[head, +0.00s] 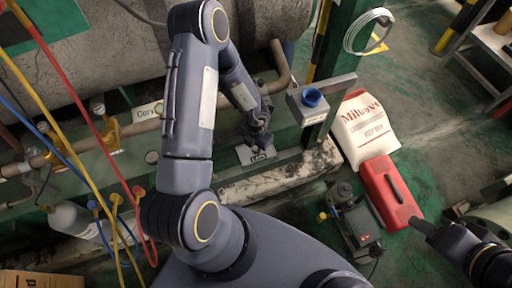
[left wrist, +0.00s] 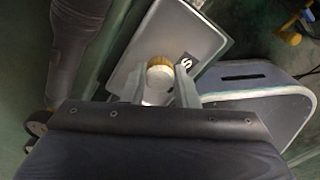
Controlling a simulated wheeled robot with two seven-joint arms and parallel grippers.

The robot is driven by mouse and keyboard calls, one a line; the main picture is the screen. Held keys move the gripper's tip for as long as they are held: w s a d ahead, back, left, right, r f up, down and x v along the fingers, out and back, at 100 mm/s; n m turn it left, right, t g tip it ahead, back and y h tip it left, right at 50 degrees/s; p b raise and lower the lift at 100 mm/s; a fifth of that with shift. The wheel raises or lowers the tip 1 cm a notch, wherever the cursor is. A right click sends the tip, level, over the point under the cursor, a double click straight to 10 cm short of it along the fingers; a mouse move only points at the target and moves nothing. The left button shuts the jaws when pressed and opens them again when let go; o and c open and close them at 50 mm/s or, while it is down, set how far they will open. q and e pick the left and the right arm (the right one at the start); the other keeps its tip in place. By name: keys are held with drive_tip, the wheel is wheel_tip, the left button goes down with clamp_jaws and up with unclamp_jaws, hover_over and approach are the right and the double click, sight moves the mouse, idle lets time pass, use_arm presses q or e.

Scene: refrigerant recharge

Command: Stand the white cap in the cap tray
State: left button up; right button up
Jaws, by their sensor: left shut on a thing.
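My left gripper (head: 259,148) is low over a small pale tray (head: 243,155) beside the pipe rack in the head view. In the left wrist view its two fingers (left wrist: 160,84) are shut on the white cap (left wrist: 158,95), which shows a yellow-gold round part at its far end. The cap is over the light grey tray (left wrist: 145,50), which has a dark label with a white letter. Whether the cap touches the tray floor I cannot tell. In the head view the cap is hidden by the gripper. My right gripper (head: 424,229) is at the lower right; its fingers are unclear.
A grey box with a blue round piece (head: 312,97) stands right of the tray. A white sack (head: 364,130), a red case (head: 390,192) and a pump (head: 352,218) are on the floor at right. Red, blue and yellow hoses (head: 68,75) hang at left. A large tank lies behind.

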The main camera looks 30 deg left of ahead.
use_arm(q)
drive_tip(key=shift+f, duration=0.2)
drive_tip(key=shift+f, duration=0.1)
drive_tip(key=o, duration=0.9)
drive_tip(key=shift+o, duration=0.2)
